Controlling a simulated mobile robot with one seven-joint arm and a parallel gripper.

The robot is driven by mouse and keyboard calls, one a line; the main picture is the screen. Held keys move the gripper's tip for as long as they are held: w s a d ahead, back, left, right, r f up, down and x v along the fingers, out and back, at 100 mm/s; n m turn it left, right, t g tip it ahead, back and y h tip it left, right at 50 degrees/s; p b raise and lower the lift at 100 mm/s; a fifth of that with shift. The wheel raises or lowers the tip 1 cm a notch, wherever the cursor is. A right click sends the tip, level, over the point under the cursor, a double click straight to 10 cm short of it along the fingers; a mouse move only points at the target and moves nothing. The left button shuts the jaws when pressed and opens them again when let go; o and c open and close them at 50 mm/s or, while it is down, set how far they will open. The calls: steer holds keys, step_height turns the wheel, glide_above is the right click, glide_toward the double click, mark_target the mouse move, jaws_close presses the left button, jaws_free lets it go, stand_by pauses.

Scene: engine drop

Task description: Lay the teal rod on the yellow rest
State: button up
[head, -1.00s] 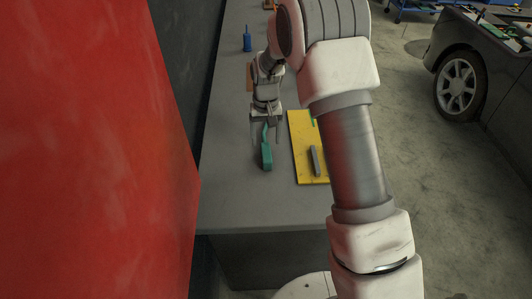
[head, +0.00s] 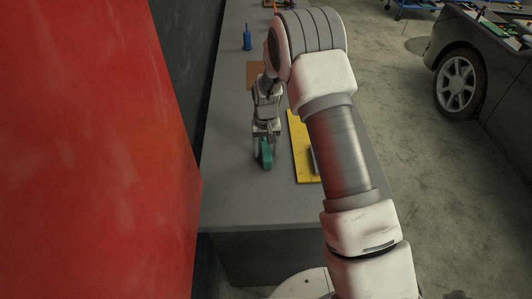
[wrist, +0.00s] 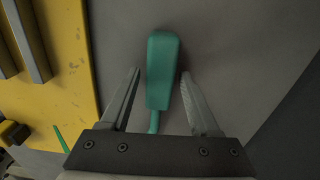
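The teal rod (head: 266,156) lies on the grey bench, left of the yellow rest (head: 302,150). In the wrist view the rod (wrist: 162,70) has a thick block-like end and a thin end running toward my gripper's base. My gripper (wrist: 160,76) is open, with one finger on each side of the rod and a visible gap on both sides. In the head view my gripper (head: 265,148) is over the rod and partly hides it. The yellow rest (wrist: 60,70) is a flat board carrying dark grey bars, and my arm covers its right part in the head view.
A red panel (head: 90,150) stands close on the left. A blue object (head: 247,40) and a brown patch (head: 254,74) are farther along the bench (head: 235,200). A thin green piece (wrist: 61,140) shows near the rest. The bench front is clear.

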mark_target(267, 147)
jaws_close()
steer(key=shift+r, duration=0.1)
stand_by(0.3)
steer(key=shift+w+r, duration=0.1)
steer(key=shift+r, duration=0.3)
steer(key=r, duration=0.1)
steer(key=r+b, duration=0.1)
steer(key=r, duration=0.1)
steer(key=shift+w+d+r, duration=0.15)
steer(key=shift+w+r, duration=0.15)
steer(key=shift+w, duration=0.1)
steer(key=w+d+r+b, duration=0.1)
steer(key=w+d+r, duration=0.3)
steer(key=w, duration=0.5)
step_height(267, 147, up, 2)
steer(key=shift+w+r, duration=0.25)
steer(key=shift+w, duration=0.15)
